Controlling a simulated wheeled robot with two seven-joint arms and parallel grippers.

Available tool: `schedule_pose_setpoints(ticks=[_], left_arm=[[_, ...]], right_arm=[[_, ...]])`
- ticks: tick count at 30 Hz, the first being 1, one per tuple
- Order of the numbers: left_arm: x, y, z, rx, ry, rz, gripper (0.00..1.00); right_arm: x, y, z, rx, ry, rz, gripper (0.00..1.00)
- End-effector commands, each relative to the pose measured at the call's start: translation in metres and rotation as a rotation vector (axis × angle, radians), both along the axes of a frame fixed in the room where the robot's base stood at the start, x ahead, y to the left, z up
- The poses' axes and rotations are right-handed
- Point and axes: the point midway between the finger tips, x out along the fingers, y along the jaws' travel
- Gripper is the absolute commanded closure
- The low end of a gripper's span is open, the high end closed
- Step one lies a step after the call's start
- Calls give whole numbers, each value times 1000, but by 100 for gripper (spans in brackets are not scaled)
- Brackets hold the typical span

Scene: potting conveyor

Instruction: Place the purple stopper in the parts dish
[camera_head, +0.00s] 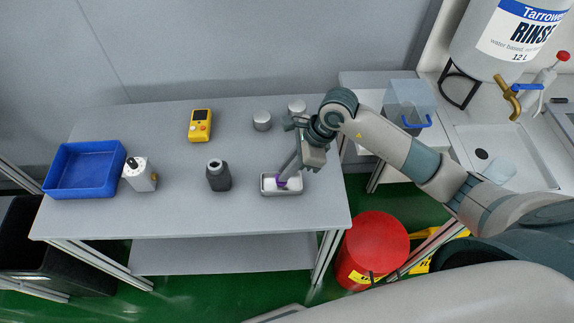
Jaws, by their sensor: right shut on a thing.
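The purple stopper (282,182) is at the tips of my right gripper (285,176), which is shut on it. The gripper reaches down from the upper right and hides part of the dish's far side. My left gripper is not in view.
A dark grey bottle (219,177) stands left of the dish. A white device (140,175) and a blue tray (83,171) are at the left. A yellow meter (200,126) and two metal cylinders (262,121) are at the back. A red bin (372,248) stands below right.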

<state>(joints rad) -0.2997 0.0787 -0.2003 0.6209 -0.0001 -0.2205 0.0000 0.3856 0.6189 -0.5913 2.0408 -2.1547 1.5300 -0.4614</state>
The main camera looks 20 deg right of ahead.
Motion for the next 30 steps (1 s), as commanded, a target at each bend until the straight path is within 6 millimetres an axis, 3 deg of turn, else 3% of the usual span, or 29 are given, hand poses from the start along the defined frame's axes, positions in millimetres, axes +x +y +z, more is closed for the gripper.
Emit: schedule_pose_setpoints(ticks=[12, 13, 15, 30], left_arm=[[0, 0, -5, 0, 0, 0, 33], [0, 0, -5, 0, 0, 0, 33], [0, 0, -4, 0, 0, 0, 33], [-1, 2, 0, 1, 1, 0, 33]], right_arm=[[0, 0, -5, 0, -1, 0, 100], [0, 0, -4, 0, -1, 0, 86], [0, 0, -3, 0, -1, 0, 70], [0, -1, 1, -1, -2, 0, 70]])
